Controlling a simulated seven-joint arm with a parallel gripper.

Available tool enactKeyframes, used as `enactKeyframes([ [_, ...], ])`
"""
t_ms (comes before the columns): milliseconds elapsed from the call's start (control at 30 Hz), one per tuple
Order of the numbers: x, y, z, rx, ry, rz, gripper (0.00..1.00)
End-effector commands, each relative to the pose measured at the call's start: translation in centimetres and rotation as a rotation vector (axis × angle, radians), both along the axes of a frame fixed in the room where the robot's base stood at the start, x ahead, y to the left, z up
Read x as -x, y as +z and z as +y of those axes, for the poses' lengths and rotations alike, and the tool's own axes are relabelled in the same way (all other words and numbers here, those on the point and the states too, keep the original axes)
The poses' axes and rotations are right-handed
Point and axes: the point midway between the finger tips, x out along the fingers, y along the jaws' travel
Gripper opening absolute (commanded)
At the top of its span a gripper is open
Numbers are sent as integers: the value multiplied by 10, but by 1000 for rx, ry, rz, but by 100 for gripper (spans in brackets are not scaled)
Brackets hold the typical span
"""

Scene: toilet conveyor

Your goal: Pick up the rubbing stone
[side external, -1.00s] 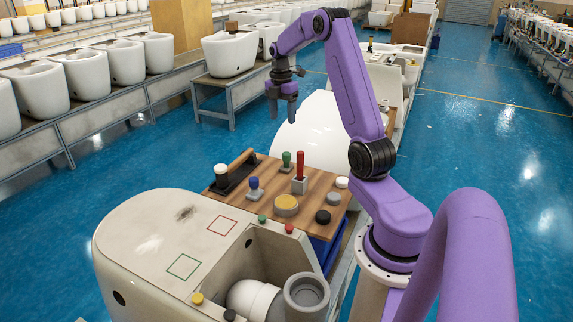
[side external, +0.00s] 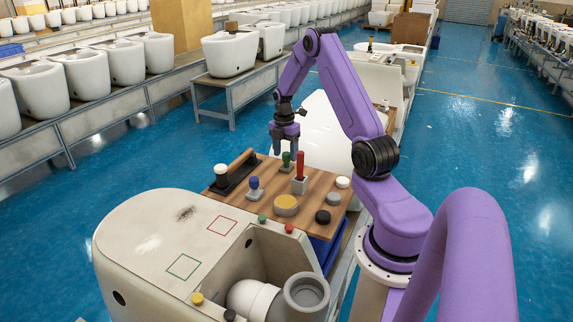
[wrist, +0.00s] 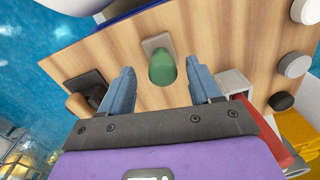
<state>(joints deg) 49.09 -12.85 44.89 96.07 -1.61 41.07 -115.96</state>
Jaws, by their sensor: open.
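A wooden board (side external: 318,210) carries several handled tools and round pucks. A small grey block with a green handle (side external: 286,160) stands near its far edge; it also shows in the wrist view (wrist: 162,70). My gripper (side external: 284,145) is open and empty, pointing down just above the green handle. In the wrist view its blue-grey fingertips (wrist: 161,62) lie on either side of the green handle, apart from it. A dark block with a long wooden handle (side external: 240,172) lies at the board's left. I cannot tell for sure which piece is the rubbing stone.
Close by stand a red-handled block (side external: 300,170) and a blue-handled block (side external: 255,190). A yellow round pad (side external: 286,206), a grey puck (side external: 333,198) and a black puck (side external: 323,217) lie nearer. A white ceramic toilet body (side external: 150,245) fills the front left.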

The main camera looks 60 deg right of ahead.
Motion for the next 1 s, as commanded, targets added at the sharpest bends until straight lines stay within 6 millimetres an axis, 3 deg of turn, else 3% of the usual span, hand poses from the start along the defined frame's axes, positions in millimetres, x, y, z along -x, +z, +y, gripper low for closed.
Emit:
enactKeyframes([
  [200,4,-29,1,-1,1,3,63],
  [533,4,-33,1,0,0,0,63],
  [700,4,-33,1,0,0,0,8],
  [733,4,-33,1,0,0,1,1],
  [1000,4,-33,1,0,1,1,1],
])
